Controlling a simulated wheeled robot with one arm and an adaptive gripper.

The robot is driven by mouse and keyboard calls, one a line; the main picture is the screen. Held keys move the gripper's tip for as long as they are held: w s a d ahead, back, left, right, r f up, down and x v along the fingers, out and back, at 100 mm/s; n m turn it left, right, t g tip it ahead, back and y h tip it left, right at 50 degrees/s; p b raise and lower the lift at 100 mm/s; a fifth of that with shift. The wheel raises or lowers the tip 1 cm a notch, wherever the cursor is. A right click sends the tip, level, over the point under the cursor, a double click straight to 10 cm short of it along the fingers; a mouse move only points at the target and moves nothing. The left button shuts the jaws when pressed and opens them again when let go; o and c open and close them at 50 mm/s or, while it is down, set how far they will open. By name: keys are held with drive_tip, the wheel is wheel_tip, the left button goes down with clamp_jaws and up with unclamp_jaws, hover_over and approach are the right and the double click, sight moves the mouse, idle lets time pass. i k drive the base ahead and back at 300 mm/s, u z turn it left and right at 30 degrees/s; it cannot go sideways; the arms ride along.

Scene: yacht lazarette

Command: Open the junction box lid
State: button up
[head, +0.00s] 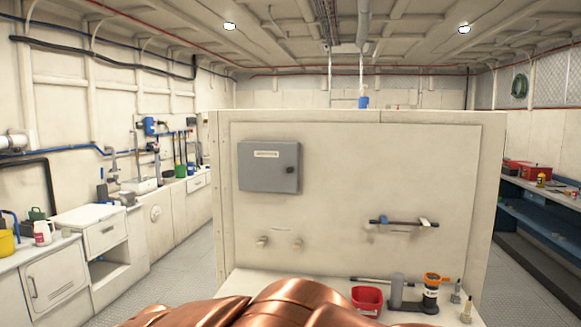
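The junction box (255,176) is a grey box mounted on the upper left of the cream panel in front of me. Its lid (262,172) appears closed, with a pale label (266,154) near the top and a small dark latch or knob (291,170) at its right side. My gripper is not visible in the head view. Copper-coloured curved parts fill the bottom centre, below the box; I cannot tell for sure what they are.
A ledge below the panel holds a red bin (367,299), a grey cylinder (397,288), an orange-topped dark container (431,293) and small bottles. A tool (402,222) hangs at the panel's right. White cabinets (60,275) line the left, blue shelves (545,215) the right. Floor shows on both sides.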

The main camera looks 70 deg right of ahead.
sight(266, 167)
drive_tip(key=z, duration=1.9)
drive_tip(key=k, duration=1)
drive_tip(key=u, duration=0.95)
drive_tip(key=i, duration=1.35)
drive_tip(key=z, duration=0.35)
